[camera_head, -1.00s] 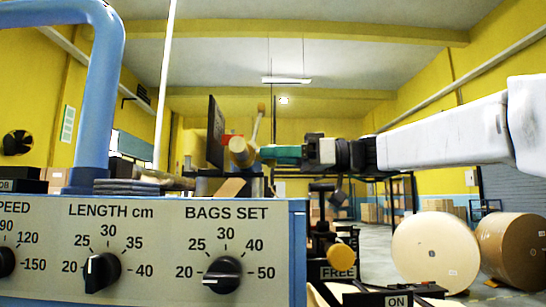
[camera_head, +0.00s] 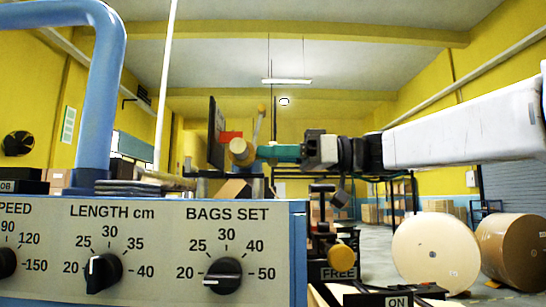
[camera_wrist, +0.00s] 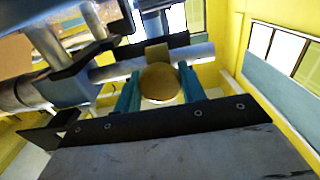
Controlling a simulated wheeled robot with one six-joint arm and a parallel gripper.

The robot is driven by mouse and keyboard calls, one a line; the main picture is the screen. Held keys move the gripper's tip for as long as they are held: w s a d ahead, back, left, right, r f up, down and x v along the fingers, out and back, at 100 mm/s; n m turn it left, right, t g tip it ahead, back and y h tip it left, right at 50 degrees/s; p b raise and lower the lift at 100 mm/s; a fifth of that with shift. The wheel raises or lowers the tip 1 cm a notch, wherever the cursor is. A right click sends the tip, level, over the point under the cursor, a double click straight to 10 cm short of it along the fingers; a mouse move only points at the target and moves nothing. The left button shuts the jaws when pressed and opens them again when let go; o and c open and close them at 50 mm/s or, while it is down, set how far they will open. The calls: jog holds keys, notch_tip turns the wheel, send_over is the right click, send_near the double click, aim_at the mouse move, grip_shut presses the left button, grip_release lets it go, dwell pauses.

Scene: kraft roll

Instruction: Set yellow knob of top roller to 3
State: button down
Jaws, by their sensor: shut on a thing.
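The yellow knob (camera_head: 242,152) of the top roller is a dull yellow round cap at mid-height in the head view. My gripper (camera_head: 260,153) comes in from the right, and its teal fingers reach the knob. In the wrist view the knob (camera_wrist: 160,82) shows face-on as a round disc between the two teal fingers (camera_wrist: 160,88), which are shut on it. A grey roller bar (camera_wrist: 115,70) runs behind the knob. I can read no number or mark on the knob.
A control panel (camera_head: 150,209) with black dials stands in front at lower left. A blue pipe (camera_head: 98,90) rises above it. A second yellow knob (camera_head: 343,255) sits lower, near a FREE label. Large paper rolls (camera_head: 436,250) stand on the floor at right.

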jog(key=c, duration=0.8)
grip_release()
jog(key=shift+c, duration=0.2)
jog(key=d, duration=0.7)
jog(key=shift+d, duration=0.4)
jog(key=shift+s, duration=0.1)
